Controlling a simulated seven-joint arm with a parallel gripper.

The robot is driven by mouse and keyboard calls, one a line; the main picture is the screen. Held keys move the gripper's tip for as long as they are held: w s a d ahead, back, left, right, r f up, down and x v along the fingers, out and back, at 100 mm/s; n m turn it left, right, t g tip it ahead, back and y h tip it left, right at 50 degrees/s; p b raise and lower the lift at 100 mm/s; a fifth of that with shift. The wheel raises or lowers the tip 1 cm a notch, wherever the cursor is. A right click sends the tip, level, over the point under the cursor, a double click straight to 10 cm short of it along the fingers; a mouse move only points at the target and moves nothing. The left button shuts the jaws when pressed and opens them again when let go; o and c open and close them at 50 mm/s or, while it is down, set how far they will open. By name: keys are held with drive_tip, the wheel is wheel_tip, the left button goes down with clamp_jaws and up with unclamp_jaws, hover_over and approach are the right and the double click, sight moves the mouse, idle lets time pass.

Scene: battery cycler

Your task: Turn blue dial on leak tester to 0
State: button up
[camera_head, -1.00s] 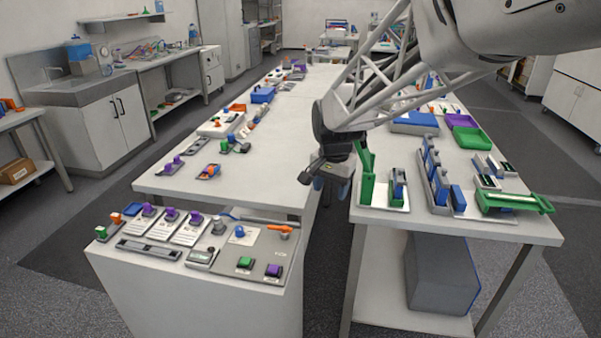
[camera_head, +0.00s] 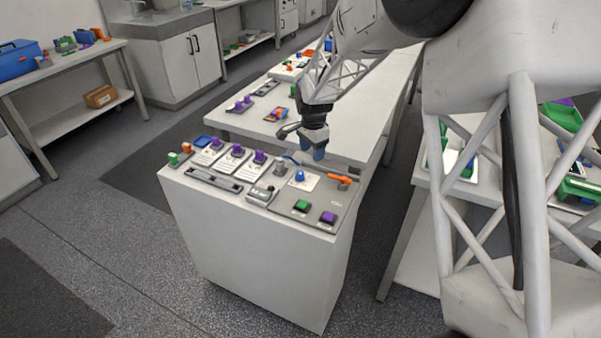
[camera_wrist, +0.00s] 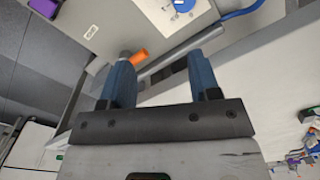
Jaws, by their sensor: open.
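The blue dial (camera_head: 299,175) stands on a white plate on the grey panel of the bench-top device, in the head view. In the wrist view the blue dial (camera_wrist: 184,5) shows at the top edge, cut off by the frame. My gripper (camera_head: 312,152) is above and just behind the panel's back edge, apart from the dial. Its two blue fingers (camera_wrist: 162,78) are spread with nothing held between them. The dial's exact pointer setting and its markings are too small to read.
An orange-handled valve (camera_head: 340,179) lies right of the dial, and its orange end (camera_wrist: 138,58) shows near the left finger. A green button (camera_head: 301,206) and a purple button (camera_head: 328,217) are at the front. Purple knobs (camera_head: 238,151) stand left. The long table (camera_head: 350,118) is behind.

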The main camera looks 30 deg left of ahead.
hover_over(300, 172)
wheel_tip(300, 172, down, 3)
drive_tip(key=shift+f, duration=0.1)
drive_tip(key=shift+f, duration=3.9)
drive_tip(key=c, duration=0.9)
drive_tip(key=shift+c, duration=0.2)
